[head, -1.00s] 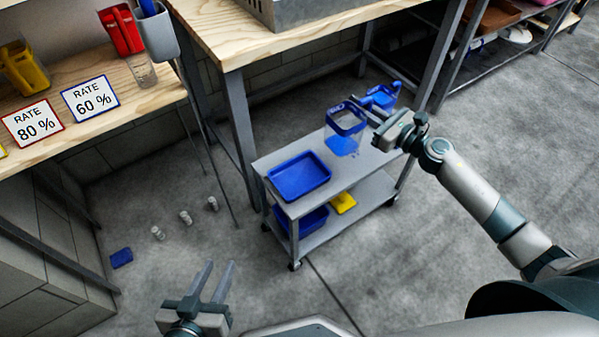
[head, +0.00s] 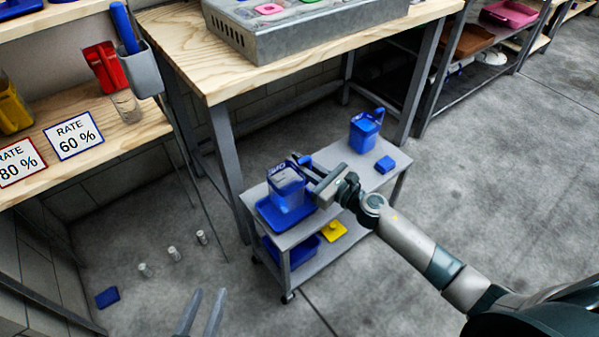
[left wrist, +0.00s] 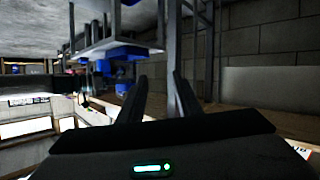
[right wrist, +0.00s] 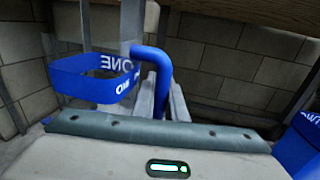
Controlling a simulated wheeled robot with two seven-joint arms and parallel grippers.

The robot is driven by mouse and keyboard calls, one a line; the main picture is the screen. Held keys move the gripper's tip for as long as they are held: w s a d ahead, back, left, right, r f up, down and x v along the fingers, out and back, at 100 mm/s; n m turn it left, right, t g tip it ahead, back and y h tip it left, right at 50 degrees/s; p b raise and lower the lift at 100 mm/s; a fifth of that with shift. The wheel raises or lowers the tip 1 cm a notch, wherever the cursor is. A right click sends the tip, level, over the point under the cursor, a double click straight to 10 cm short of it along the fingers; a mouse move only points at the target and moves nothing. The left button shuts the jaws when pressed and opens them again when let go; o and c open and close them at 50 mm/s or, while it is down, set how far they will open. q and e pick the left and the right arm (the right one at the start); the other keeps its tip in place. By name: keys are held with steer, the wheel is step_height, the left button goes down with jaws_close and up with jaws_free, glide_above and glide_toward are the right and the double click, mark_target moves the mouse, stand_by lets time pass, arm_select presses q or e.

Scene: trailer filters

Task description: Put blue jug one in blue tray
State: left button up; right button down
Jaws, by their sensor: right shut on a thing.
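Blue jug one (head: 288,190) is a clear jug with a blue rim and handle, upright over the blue tray (head: 266,217) on the cart's top shelf. I cannot tell whether its base touches the tray. My right gripper (head: 314,173) is shut on its blue handle, on the jug's right side.
A second blue jug (head: 364,132) stands at the cart's far end, with a small blue block (head: 385,164) near it. The lower shelf holds another blue tray (head: 305,256) and a yellow item (head: 334,231). A wooden table (head: 270,62) stands behind the cart.

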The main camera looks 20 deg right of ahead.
arm_select(q)
steer(key=shift+w+r, duration=0.1)
steer(key=shift+r, duration=0.1)
arm_select(e)
steer(key=shift+d+f, duration=0.1)
